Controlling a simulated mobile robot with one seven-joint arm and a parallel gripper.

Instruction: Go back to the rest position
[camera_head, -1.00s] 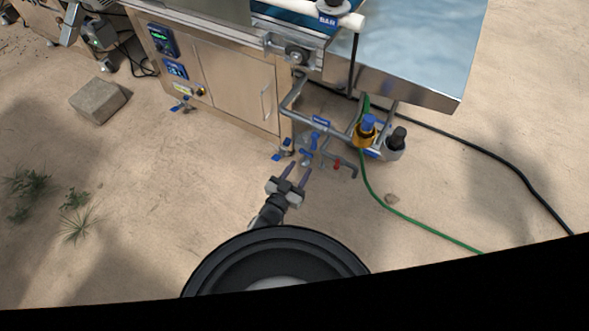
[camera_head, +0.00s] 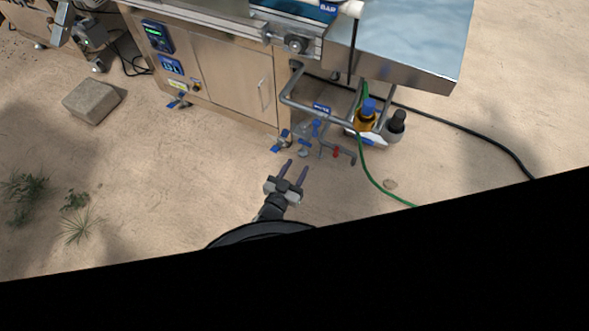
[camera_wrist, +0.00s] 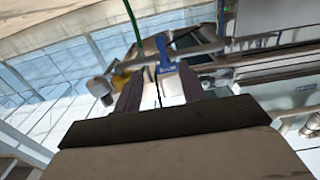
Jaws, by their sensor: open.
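My gripper (camera_head: 293,173) is open and empty in the head view, its two fingers apart and pointing toward the seeder's valve piping. It stands a little short of the blue and red handled valves (camera_head: 316,128), with a gap of sandy floor showing between. In the wrist view the two dark fingers of my gripper (camera_wrist: 159,90) frame a blue valve handle (camera_wrist: 166,60) farther off, with nothing held. The rest position itself is not marked in any view.
The seeder cabinet (camera_head: 228,75) and its metal tray table (camera_head: 410,70) stand ahead. A green hose (camera_head: 374,183) and a black cable (camera_head: 470,134) run over the floor at right. A concrete block (camera_head: 92,102) lies at left. Open sand lies at left and front.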

